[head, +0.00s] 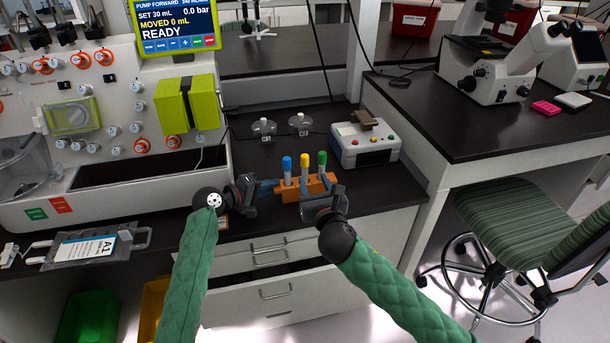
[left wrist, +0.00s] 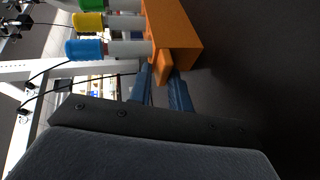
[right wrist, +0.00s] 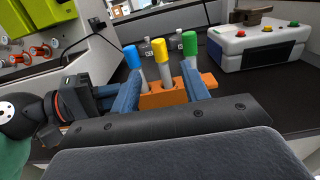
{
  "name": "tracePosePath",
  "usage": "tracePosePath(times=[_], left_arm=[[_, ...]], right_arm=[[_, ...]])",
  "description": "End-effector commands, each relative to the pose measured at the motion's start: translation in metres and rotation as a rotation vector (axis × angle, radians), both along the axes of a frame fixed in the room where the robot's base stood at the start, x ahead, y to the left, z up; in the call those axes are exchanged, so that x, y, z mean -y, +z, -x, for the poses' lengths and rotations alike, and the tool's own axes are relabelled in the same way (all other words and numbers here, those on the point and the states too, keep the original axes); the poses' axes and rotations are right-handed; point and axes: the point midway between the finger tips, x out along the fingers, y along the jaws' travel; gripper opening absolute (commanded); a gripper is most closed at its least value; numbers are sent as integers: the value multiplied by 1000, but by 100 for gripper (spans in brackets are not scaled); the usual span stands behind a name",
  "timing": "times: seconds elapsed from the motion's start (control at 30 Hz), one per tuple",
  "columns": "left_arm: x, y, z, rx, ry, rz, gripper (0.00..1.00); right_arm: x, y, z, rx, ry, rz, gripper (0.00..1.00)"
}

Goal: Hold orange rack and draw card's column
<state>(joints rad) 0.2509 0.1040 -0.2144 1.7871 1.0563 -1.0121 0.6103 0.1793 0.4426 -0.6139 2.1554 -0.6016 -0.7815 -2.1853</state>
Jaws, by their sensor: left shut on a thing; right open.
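The orange rack (head: 291,195) stands on the dark bench and holds three upright tubes: blue cap (head: 287,163), yellow cap (head: 304,158) and green cap (head: 322,157). My left gripper (head: 268,187) is shut on the rack's left end; the left wrist view shows its blue fingers on either side of an orange end tab (left wrist: 163,68). My right gripper (right wrist: 160,88) is open and empty, just in front of the rack, with the tubes showing between and beyond its fingers. A card marked A1 (head: 87,249) lies on a clear pouch at the bench's left front.
A white box with coloured buttons (head: 365,150) stands right behind the rack. Two small clear bottles (head: 264,128) stand behind it. A large white processor (head: 120,190) with a screen fills the left. Drawers (head: 270,265) lie below the bench edge.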

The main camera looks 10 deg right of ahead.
Motion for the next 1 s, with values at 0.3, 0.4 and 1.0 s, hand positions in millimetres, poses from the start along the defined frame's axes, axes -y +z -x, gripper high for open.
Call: tracePosePath(times=[0.3, 0.4, 1.0], left_arm=[[0, -10, 2, -12, -3, -9, 0], [0, -10, 2, -12, -3, -8, 0], [0, -10, 2, -12, -3, -9, 0]], right_arm=[[-4, -1, -30, 0, -2, 0, 45], [-6, 0, -42, 1, -1, 0, 45], [-12, 0, -87, 0, 0, 0, 45]])
